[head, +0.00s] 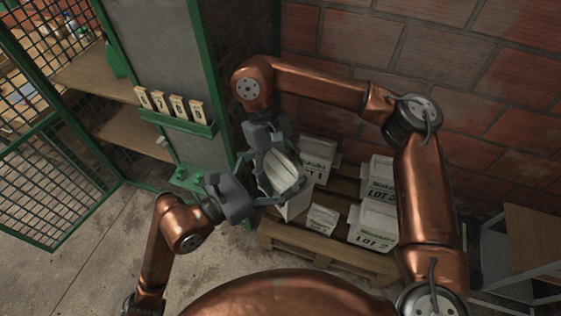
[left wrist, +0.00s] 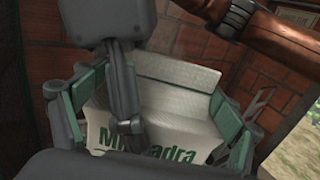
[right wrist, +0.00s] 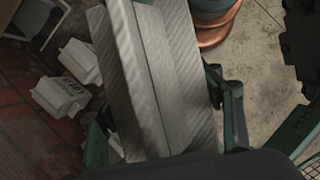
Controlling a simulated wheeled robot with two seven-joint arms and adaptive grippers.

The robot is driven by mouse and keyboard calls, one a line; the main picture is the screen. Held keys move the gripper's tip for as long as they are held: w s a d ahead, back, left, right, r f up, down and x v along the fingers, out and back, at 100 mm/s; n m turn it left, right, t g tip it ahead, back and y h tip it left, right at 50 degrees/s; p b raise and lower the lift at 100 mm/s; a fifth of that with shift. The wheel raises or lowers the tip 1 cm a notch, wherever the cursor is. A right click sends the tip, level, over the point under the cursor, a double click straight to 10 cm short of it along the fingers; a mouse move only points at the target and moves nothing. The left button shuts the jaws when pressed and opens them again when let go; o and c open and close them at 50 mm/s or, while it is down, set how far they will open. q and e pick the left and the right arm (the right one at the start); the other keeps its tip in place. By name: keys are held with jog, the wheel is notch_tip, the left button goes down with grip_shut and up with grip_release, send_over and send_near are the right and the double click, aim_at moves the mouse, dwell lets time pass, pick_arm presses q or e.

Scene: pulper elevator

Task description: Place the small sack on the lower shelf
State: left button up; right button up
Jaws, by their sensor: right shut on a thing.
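A pale sack (head: 296,205) with green lettering is held above the pallet's left end. My right gripper (head: 280,165) comes down from above and is shut on it; in the right wrist view the sack (right wrist: 160,85) fills the space between the fingers. My left gripper (head: 277,190) is at the sack's near side, its fingers spread wide around it; in the left wrist view the sack (left wrist: 180,100) lies between the green pads. A smaller sack (head: 322,219) stands on the pallet. The lower shelf (head: 137,133) is in the green-framed cage at left.
The wooden pallet (head: 330,255) bears several lettered sacks, among them one marked LOT 2 (head: 372,226). A grey panel with number tags (head: 172,105) stands between cage and pallet. The mesh door (head: 55,190) is at left. A table (head: 530,240) is at far right.

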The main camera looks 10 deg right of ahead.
pick_arm(q)
jog(key=shift+w+a, duration=0.15)
jog(key=shift+w, duration=0.15)
jog(key=c, duration=1.4)
pick_arm(e)
jog(key=shift+s+r, duration=0.1)
jog(key=shift+s, duration=0.05)
pick_arm(q)
jog(key=shift+r, duration=0.1)
jog(key=shift+c, duration=0.6)
pick_arm(e)
jog(key=o, duration=1.7)
jog(key=shift+c, duration=0.2)
pick_arm(q)
jog(key=shift+s, duration=0.1)
pick_arm(e)
jog(key=o, duration=0.3)
pick_arm(q)
jog(key=shift+s, duration=0.1)
pick_arm(e)
jog(key=shift+o, duration=0.2)
